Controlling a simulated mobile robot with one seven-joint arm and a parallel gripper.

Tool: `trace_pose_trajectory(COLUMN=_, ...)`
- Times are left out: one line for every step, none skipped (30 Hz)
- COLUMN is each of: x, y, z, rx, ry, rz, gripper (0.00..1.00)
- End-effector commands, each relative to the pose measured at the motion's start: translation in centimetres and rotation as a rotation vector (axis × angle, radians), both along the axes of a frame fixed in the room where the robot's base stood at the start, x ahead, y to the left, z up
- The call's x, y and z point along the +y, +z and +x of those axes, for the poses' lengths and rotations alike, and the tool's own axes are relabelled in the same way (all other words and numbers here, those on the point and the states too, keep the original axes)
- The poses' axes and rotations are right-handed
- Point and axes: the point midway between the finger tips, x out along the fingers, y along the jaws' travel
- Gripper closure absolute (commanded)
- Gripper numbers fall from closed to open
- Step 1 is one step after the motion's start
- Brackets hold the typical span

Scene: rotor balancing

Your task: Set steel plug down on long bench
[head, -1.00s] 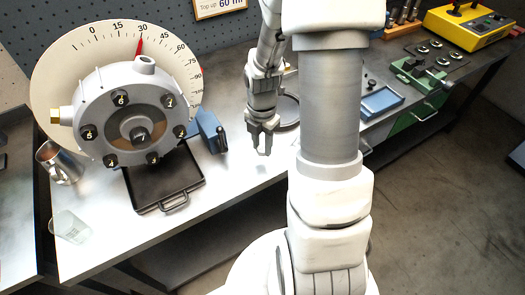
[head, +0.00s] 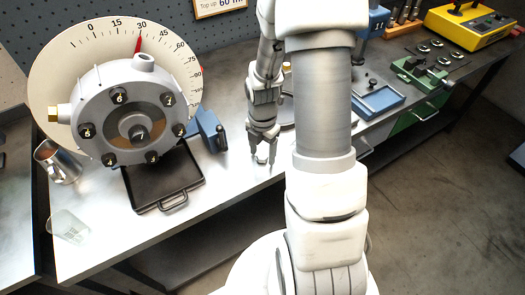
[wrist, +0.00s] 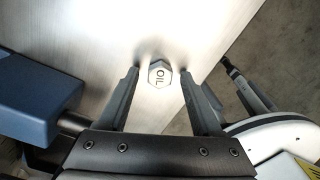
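The steel plug (wrist: 159,74) is a small hexagonal piece marked OIL. In the wrist view it sits on the bright metal top of the long bench (wrist: 75,40), its marked face toward the camera. My gripper (wrist: 159,73) is open, with one finger on each side of the plug and a visible gap to each. In the head view my gripper (head: 262,163) is low over the bench near its front edge, pointing down. The plug is a tiny bright spot between the fingertips there, too small to make out well.
Left of my gripper are a blue block-like fixture (head: 210,130), a black tray (head: 165,181) and the round rotor housing (head: 128,112) with its dial. A metal mug (head: 58,162) and a clear glass (head: 68,226) stand far left. A blue tray (head: 378,100) lies right, behind my arm.

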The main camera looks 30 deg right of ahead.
Motion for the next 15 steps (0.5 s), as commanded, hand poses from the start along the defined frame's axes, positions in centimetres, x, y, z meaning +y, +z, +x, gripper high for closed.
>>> trace_pose_trajectory(x=0.0, y=0.0, z=0.0, rx=0.000, ry=0.000, rz=0.000, gripper=0.34)
trace_pose_trajectory(x=0.0, y=0.0, z=0.0, rx=0.000, ry=0.000, rz=0.000, gripper=0.34)
trace_pose_trajectory(x=0.0, y=0.0, z=0.0, rx=0.000, ry=0.000, rz=0.000, gripper=0.34)
trace_pose_trajectory(x=0.0, y=0.0, z=0.0, rx=0.000, ry=0.000, rz=0.000, gripper=0.34)
trace_pose_trajectory(x=0.0, y=0.0, z=0.0, rx=0.000, ry=0.000, rz=0.000, gripper=0.34)
trace_pose_trajectory(x=0.0, y=0.1, z=0.0, rx=0.000, ry=0.000, rz=0.000, gripper=0.34)
trace_pose_trajectory(x=0.0, y=0.3, z=0.0, rx=0.000, ry=0.001, rz=-0.001, gripper=0.34)
trace_pose_trajectory(x=0.0, y=0.5, z=0.0, rx=0.000, ry=0.001, rz=-0.001, gripper=0.34)
trace_pose_trajectory(x=0.0, y=0.8, z=0.0, rx=0.000, ry=0.002, rz=-0.001, gripper=0.34)
trace_pose_trajectory(x=0.0, y=1.1, z=0.0, rx=0.000, ry=0.002, rz=-0.001, gripper=0.34)
trace_pose_trajectory(x=0.0, y=1.4, z=0.1, rx=-0.003, ry=0.001, rz=-0.001, gripper=0.34)
trace_pose_trajectory(x=-0.1, y=2.0, z=0.1, rx=-0.005, ry=0.001, rz=-0.001, gripper=0.34)
trace_pose_trajectory(x=-0.1, y=2.6, z=0.1, rx=-0.005, ry=0.000, rz=-0.001, gripper=0.34)
trace_pose_trajectory(x=-0.1, y=3.2, z=0.1, rx=-0.005, ry=-0.001, rz=-0.002, gripper=0.34)
trace_pose_trajectory(x=-0.1, y=4.1, z=0.1, rx=-0.005, ry=0.000, rz=-0.002, gripper=0.34)
